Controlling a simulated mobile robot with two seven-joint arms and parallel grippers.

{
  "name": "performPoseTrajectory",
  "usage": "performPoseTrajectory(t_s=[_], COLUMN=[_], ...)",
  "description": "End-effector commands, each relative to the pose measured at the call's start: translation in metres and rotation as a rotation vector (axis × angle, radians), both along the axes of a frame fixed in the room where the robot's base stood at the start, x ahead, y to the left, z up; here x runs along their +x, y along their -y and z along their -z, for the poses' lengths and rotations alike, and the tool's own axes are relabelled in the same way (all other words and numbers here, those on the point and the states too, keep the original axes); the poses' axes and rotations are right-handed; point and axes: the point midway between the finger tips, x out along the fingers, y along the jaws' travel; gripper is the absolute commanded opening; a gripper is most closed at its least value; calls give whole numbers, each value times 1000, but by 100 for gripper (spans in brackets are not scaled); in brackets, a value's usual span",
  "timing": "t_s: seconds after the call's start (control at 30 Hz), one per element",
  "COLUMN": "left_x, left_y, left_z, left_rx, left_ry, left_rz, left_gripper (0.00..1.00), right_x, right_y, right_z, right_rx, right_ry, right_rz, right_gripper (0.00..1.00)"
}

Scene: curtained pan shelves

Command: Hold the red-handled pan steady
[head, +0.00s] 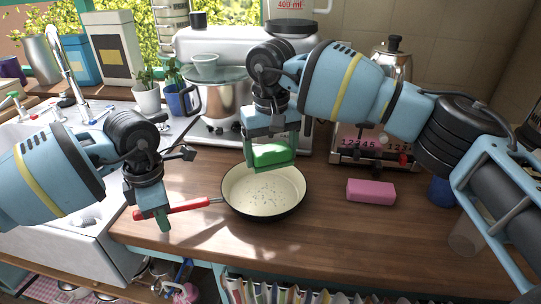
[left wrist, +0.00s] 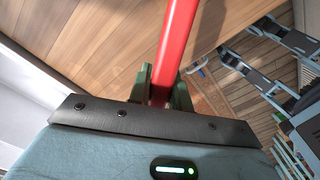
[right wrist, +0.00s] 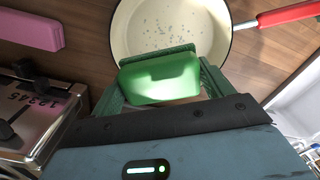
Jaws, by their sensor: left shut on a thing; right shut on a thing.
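The red-handled pan (head: 262,196) sits on the wooden counter, its cream inside dotted with small dark specks. Its red handle (head: 186,208) points left. My left gripper (head: 155,214) is shut on the handle near its outer end; the left wrist view shows the red handle (left wrist: 178,45) between the fingers. My right gripper (head: 270,160) is shut on a green block (head: 272,153), which looks like a sponge, over the pan's back part. The right wrist view shows the green block (right wrist: 160,78) at the pan's rim; I cannot tell whether it touches the pan.
A pink block (head: 371,191) lies on the counter right of the pan. A toaster (head: 362,148) and a stand mixer (head: 222,95) stand behind. The sink (head: 60,195) is at the left. A striped curtain (head: 290,290) hangs below the counter's front edge.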

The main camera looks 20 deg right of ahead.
Motion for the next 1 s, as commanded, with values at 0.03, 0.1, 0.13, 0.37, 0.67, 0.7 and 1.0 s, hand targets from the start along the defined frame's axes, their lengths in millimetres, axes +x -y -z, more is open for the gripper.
performPoseTrajectory(t_s=[0.03, 0.1, 0.13, 0.37, 0.67, 0.7, 1.0], left_x=[0, 0, 0, 0, 0, 1, 1], left_y=[0, 0, 0, 0, 0, 0, 0], left_z=[0, 0, 0, 0, -4, -7, -59], left_rx=[0, 0, 0, 0, -1, -1, 0], left_ry=[0, 0, 0, 0, 1, 2, 4], left_rz=[0, 0, 0, 0, 0, 0, 0], left_gripper=[0, 0, 21, 45, 45, 45, 45], right_x=[0, 0, 0, 0, 0, 0, 0], right_y=[0, 0, 0, 0, 0, 0, 0], right_z=[0, 0, 0, 0, 0, 0, 0], right_rx=[0, 0, 0, 0, 0, 0, 0], right_ry=[0, 0, 0, 0, 0, 0, 0], right_rz=[0, 0, 0, 0, 0, 0, 0], right_gripper=[43, 43, 43, 43, 43, 43, 43])
